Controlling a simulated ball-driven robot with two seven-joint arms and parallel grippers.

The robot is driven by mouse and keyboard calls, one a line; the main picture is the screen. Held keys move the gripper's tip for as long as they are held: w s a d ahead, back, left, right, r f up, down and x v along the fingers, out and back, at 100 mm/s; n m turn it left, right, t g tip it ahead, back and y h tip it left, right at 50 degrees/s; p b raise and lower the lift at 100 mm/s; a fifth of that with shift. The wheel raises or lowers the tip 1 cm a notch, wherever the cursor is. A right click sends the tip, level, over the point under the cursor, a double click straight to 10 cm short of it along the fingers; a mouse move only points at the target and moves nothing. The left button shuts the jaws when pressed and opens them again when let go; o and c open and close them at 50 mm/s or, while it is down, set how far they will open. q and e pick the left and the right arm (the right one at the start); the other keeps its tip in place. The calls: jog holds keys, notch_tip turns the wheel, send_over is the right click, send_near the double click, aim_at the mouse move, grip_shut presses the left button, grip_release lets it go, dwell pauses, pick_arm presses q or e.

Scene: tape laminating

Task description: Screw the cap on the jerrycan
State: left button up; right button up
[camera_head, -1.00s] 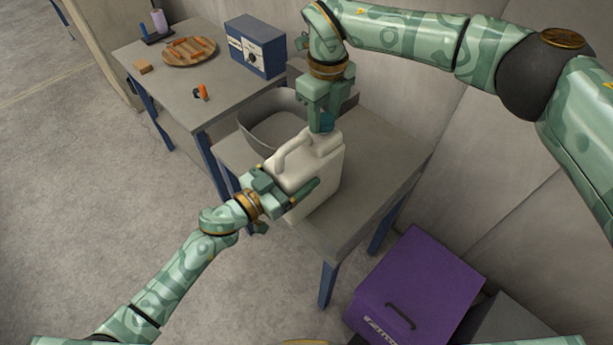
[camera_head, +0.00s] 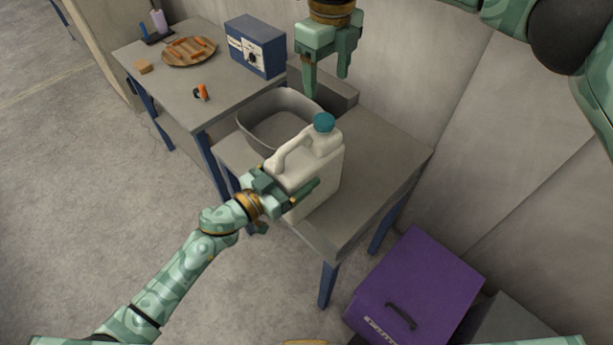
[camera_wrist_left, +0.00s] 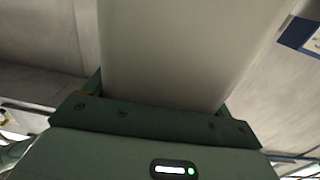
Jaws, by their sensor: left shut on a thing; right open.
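The off-white jerrycan (camera_head: 322,172) stands upright on the near grey table. The teal cap (camera_head: 324,122) sits on its neck at the top; I cannot tell how tight it is. My left gripper (camera_head: 291,197) is shut on the lower body of the jerrycan from the front left. In the left wrist view the jerrycan (camera_wrist_left: 180,50) fills the space between the fingers. My right gripper (camera_head: 326,88) is open and empty, above the cap and apart from it, with its fingers pointing down.
A grey basin (camera_head: 262,118) stands behind the jerrycan at the left. A second table (camera_head: 165,90) holds a blue box (camera_head: 256,47), a round wooden board (camera_head: 189,51) and small items. A purple case (camera_head: 420,285) is on the floor at the right. The table's right part is clear.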

notch_tip(320, 180, up, 2)
jog(key=shift+r, duration=0.25)
pick_arm(q)
jog(key=o, duration=1.8)
jog(key=shift+c, duration=0.2)
jog(key=p+v, duration=0.1)
jog(key=v, duration=1.5)
jog(key=shift+s, duration=0.15)
pick_arm(e)
jog(key=shift+r, duration=0.65)
